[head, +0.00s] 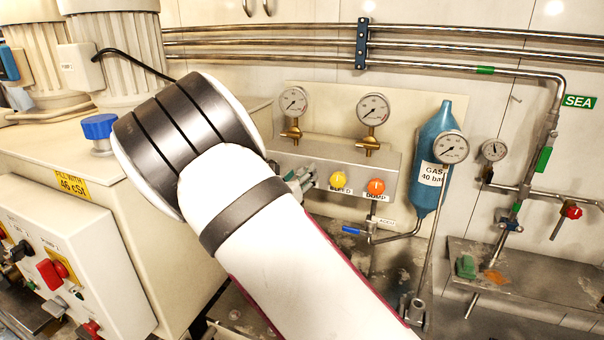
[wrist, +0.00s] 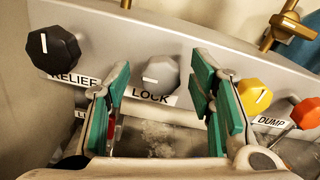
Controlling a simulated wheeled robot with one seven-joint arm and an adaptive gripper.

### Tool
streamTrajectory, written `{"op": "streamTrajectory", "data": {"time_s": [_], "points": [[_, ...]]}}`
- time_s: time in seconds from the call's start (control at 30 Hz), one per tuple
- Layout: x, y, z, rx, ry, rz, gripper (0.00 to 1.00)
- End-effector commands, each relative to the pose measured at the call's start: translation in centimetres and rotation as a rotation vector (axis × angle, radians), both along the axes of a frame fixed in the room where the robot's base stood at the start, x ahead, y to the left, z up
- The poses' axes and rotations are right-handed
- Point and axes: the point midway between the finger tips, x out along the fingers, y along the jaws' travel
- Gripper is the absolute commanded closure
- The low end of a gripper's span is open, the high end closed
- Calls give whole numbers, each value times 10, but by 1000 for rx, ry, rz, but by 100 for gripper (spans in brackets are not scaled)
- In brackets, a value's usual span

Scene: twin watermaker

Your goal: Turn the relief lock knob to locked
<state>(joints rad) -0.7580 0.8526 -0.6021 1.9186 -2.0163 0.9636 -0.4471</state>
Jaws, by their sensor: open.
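My gripper (wrist: 160,66) is open, with one green-padded finger on each side of the knob in the picture. Gaps show between the knob and both fingers; how far the fingertips are from the panel is unclear. A black knob (wrist: 54,53) above the RELIEF label stands to the left. In the head view my arm hides both knobs, and only part of the gripper shows at the panel.
A yellow knob (wrist: 254,96) and an orange DUMP knob (wrist: 306,113) stand close to the right of my gripper. Gauges (head: 372,109) rise above the panel (head: 395,160). A blue gas bottle (head: 437,140) and a blue-handled valve (head: 353,231) are farther right and below.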

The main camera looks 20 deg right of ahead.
Motion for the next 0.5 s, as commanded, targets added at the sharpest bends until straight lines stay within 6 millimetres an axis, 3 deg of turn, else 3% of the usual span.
{"op": "streamTrajectory", "data": {"time_s": [0.2, 0.47, 0.5], "points": [[12, -9, 1, 1, -1, -1, 51], [12, -9, 0, 1, -1, -1, 51], [12, -9, 0, 1, -1, -1, 56]]}}
